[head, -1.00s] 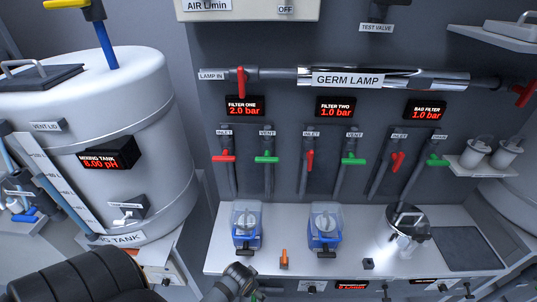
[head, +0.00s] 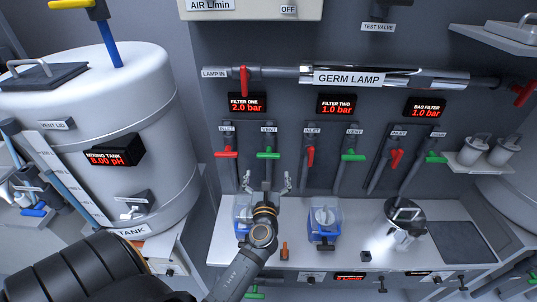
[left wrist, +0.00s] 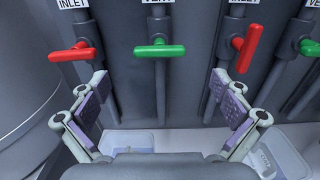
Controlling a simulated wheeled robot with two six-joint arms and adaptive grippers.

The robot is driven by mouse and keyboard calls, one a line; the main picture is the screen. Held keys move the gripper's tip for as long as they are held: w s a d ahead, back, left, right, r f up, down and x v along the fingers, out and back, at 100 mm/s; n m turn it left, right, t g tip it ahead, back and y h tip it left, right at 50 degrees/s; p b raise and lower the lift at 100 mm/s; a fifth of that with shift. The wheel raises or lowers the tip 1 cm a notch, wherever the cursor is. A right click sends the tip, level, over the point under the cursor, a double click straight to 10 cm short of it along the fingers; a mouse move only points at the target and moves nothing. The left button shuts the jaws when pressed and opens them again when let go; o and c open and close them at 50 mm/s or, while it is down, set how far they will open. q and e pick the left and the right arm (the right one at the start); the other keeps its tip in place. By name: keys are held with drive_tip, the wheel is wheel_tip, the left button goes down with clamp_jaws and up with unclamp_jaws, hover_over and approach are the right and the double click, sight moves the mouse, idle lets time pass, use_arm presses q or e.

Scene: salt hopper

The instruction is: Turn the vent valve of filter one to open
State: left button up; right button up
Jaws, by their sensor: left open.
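The vent valve of filter one has a green handle (head: 268,155) lying crosswise on its vertical pipe, under the VENT label. It also shows in the left wrist view (left wrist: 160,50), ahead of the jaws and near the middle. The red inlet handle (head: 226,154) of filter one is to its left, also crosswise. The filter one display (head: 248,105) reads 2.0 bar. My left gripper (head: 268,182) is open and empty, below the green handle and apart from it. Its two fingers (left wrist: 162,100) stand wide to either side of the vent pipe in the wrist view. My right gripper is not in view.
Filter two's red inlet handle (head: 310,156) and green vent handle (head: 353,155) are to the right. A blue filter housing (head: 323,222) stands on the white bench (head: 300,260); another is partly behind my left arm. The mixing tank (head: 150,80) stands at left.

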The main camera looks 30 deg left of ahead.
sight(268, 156)
use_arm(q)
drive_tip(key=p+x, duration=0.2)
drive_tip(key=x, duration=0.8)
drive_tip(key=shift+a, duration=0.15)
drive_tip(key=shift+c, duration=0.3)
drive_tip(key=c, duration=1)
drive_tip(key=shift+c, duration=0.2)
